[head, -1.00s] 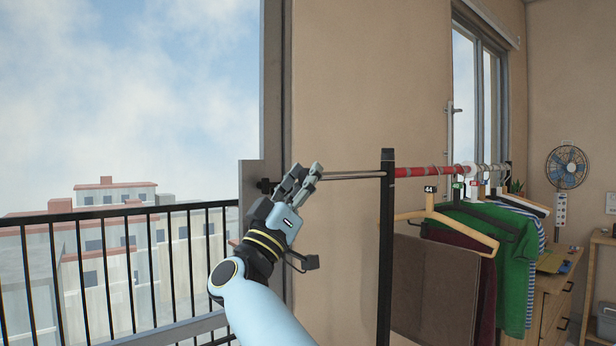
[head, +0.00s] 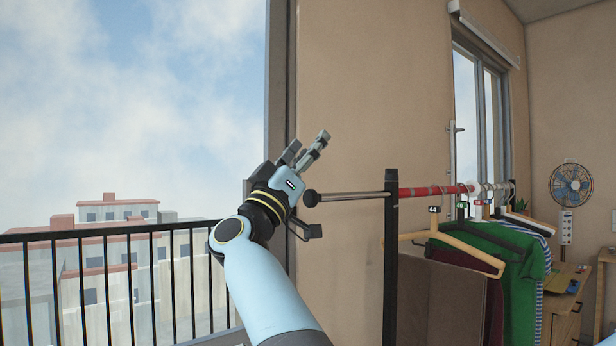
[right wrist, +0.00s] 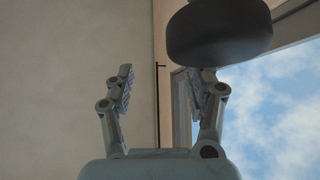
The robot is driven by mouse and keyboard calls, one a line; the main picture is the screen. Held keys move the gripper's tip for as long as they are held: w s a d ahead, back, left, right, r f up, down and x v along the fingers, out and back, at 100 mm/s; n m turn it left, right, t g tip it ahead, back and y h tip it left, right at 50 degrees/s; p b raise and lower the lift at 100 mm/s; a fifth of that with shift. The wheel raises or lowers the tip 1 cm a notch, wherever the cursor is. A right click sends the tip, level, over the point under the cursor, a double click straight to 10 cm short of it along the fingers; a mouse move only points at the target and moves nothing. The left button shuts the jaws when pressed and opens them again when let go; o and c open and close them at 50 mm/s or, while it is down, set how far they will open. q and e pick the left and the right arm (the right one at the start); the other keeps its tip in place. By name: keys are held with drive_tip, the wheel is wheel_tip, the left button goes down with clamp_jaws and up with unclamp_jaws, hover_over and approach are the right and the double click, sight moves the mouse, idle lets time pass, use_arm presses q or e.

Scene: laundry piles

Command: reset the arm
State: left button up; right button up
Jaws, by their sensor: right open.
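My right gripper (head: 306,150) is raised in front of the beige wall, at the left end of a clothes rail. Its fingers point up and to the right. It is open and empty; in the right wrist view the two fingers (right wrist: 163,90) stand well apart with nothing between them. The dark round end knob (head: 311,198) of the rail sits just beside the gripper. A dark rounded object (right wrist: 218,32), likely that knob, shows above the right finger in the right wrist view. My left gripper is not in view.
The rail (head: 350,195) runs right from a black post (head: 391,260), with a wooden hanger (head: 455,245) and a green garment (head: 522,280) on it. A balcony railing (head: 120,232) is at left. A fan (head: 571,185) hangs on the far wall above a wooden cabinet (head: 565,300).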

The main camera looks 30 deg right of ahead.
drive_tip(key=shift+r, duration=0.6)
